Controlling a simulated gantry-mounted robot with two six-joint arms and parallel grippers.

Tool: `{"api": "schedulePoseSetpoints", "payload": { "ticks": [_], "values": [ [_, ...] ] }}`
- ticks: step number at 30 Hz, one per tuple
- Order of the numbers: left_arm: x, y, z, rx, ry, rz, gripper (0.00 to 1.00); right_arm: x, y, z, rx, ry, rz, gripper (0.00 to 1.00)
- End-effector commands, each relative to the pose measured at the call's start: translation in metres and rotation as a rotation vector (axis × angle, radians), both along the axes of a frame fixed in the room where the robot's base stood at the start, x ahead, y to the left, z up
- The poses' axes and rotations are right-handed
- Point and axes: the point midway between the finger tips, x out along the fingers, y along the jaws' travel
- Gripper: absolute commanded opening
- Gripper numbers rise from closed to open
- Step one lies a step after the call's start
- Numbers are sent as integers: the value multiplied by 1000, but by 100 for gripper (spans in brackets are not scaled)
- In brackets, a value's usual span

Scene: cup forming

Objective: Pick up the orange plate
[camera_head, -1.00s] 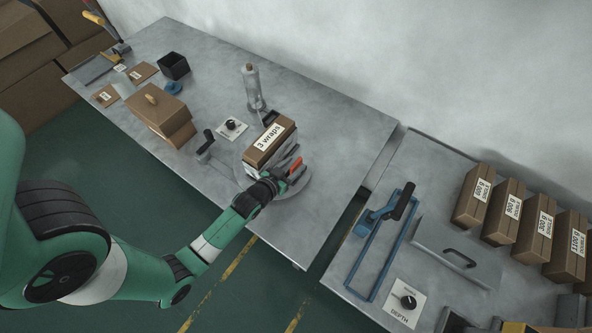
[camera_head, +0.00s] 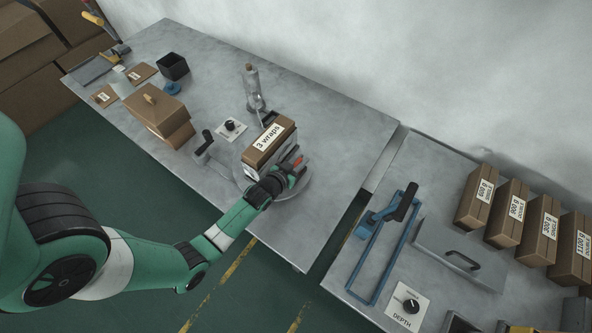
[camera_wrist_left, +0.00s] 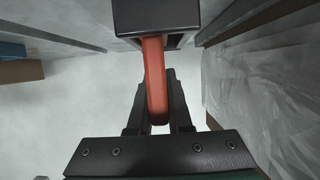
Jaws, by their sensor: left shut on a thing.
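The orange plate (camera_wrist_left: 155,75) shows in the left wrist view as a narrow curved orange bar, its upper end against a dark block. My left gripper (camera_wrist_left: 159,103) is shut on it, with a dark finger on each side. In the head view the orange plate (camera_head: 297,162) is a small patch at my left gripper (camera_head: 289,173), beside the box marked "3 wraps" (camera_head: 270,145). The gripper hides most of it there. My right gripper is not in view.
A round grey base (camera_head: 300,192) lies under the gripper. A crank (camera_head: 207,140), a dial card (camera_head: 232,130) and a clear bottle (camera_head: 252,85) stand close by. A second table with a blue frame (camera_head: 372,255) and several cartons (camera_head: 477,198) is at right.

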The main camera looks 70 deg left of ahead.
Motion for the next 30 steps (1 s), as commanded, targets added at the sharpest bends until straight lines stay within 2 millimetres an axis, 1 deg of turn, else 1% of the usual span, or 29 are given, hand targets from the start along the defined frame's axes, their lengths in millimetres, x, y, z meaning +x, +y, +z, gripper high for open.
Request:
{"api": "schedulePoseSetpoints", "payload": {
  "ticks": [8, 11, 14, 18, 20, 26, 27, 30],
  "values": [
    [0, 0, 1, 1, -1, 0, 0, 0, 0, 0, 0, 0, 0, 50],
    [0, 0, 4, 1, -1, 0, 0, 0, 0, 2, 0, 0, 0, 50],
    [0, 0, 14, 1, -3, 0, 0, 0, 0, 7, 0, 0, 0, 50],
    [0, 0, 39, 2, -3, 0, 0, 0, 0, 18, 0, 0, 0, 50],
    [-6, -10, 48, 1, 0, -4, 0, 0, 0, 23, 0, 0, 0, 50],
    [-32, -46, 101, 2, -2, -4, 0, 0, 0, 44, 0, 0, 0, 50],
    [-41, -58, 100, 1, 3, -7, 0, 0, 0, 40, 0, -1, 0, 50],
    [-57, -80, 111, 0, 1, -8, 0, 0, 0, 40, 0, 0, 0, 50]
  ]
}}
